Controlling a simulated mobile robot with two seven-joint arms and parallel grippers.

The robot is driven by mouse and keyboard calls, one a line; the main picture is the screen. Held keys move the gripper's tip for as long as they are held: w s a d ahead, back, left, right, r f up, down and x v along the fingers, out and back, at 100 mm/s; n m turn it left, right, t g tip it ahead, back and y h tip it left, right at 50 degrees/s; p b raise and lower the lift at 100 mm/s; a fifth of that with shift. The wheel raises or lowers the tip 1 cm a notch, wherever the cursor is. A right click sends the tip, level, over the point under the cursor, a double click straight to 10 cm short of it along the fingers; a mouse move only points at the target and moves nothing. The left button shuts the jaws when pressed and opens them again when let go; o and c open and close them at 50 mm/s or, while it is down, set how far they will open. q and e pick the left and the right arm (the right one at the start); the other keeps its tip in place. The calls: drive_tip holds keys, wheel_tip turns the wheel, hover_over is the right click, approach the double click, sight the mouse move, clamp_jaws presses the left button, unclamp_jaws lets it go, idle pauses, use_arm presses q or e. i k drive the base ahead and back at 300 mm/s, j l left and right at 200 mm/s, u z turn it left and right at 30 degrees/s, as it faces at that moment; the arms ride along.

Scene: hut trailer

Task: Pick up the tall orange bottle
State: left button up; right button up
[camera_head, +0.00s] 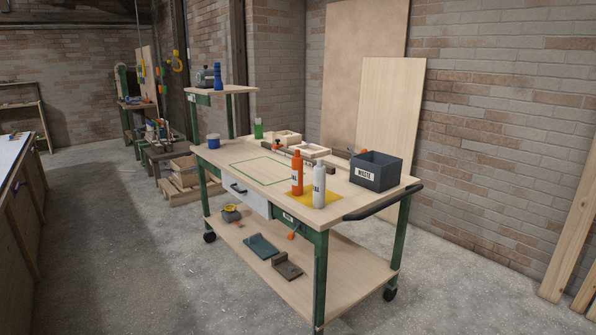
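The tall orange bottle (297,174) stands upright on the wooden top of a green-legged wheeled workbench (226,157). It is at the back left edge of a yellow mat (324,199). Neither of my grippers shows in the head view.
A dark bin labelled WASTE (376,171) stands at the right of the benchtop. Wooden trays (309,150), a blue cup (213,141) and a green bottle (258,128) stand farther back and left. A black handle (384,203) juts from the right end.

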sight(297, 161)
drive_tip(key=i+j+z, duration=0.15)
drive_tip(key=i+j, duration=0.6)
drive_tip(key=i+j+z, duration=0.2)
drive_tip(key=i+j, duration=0.55)
drive_tip(key=j, duration=0.1)
